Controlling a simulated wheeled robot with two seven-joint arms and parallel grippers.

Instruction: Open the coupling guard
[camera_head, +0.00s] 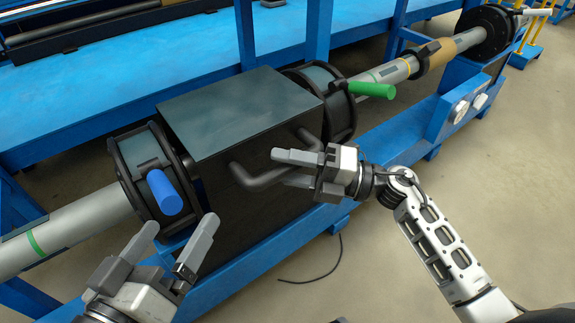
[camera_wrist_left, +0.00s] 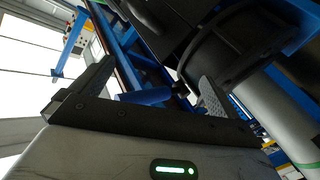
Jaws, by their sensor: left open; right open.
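The coupling guard (camera_head: 190,135) is a black box with a dark teal top, seated over the pipe line in the head view. A black bar handle (camera_head: 262,181) sticks out from its front face. My right gripper (camera_head: 288,168) is open at the right part of this handle. Its fingers appear above and below the bar; contact cannot be told. My left gripper (camera_head: 180,226) is open and empty, below the blue-handled clamp. In the left wrist view, the blue grip (camera_wrist_left: 146,97) shows between the left fingers (camera_wrist_left: 155,88).
A black clamp ring with a blue grip (camera_head: 164,192) stands left of the guard. Another with a green grip (camera_head: 372,90) stands right. A grey pipe (camera_head: 75,225) runs through on a blue frame (camera_head: 400,145). A black cable (camera_head: 325,272) lies on the floor.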

